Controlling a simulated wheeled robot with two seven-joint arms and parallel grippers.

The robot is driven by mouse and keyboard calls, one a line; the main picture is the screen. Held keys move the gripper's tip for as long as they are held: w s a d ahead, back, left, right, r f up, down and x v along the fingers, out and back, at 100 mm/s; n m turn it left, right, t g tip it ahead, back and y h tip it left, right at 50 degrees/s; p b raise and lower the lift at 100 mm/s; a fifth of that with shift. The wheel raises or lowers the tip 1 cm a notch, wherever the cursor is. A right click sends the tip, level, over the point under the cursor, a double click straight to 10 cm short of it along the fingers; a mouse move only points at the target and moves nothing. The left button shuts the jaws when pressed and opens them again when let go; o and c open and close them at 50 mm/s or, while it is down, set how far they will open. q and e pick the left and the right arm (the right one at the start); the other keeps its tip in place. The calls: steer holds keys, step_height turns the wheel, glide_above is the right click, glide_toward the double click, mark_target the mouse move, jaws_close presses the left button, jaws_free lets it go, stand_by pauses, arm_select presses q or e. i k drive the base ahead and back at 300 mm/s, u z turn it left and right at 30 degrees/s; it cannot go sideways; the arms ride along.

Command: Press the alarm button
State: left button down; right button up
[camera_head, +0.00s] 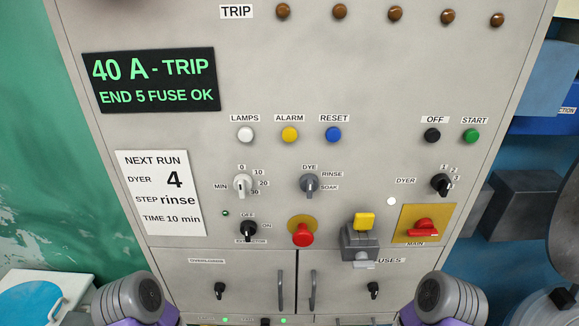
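The alarm button (290,134) is a round yellow button under the label ALARM, on the grey control panel (380,90). A white LAMPS button (246,134) sits to its left and a blue RESET button (333,134) to its right. Nothing touches or covers the alarm button. Parts of my two arms show at the bottom left and bottom right, well below the buttons. Neither gripper's fingers are visible.
A red mushroom button (302,234), a grey box with a yellow top (360,243) and a red MAIN switch (422,226) stick out lower down. Two vertical door handles (312,289) are below. Black OFF (432,135) and green START (471,136) buttons sit right.

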mark_target(288, 134)
steer(key=k, duration=1)
steer(key=u, duration=1)
steer(key=i, duration=1)
steer(key=z, duration=1.6)
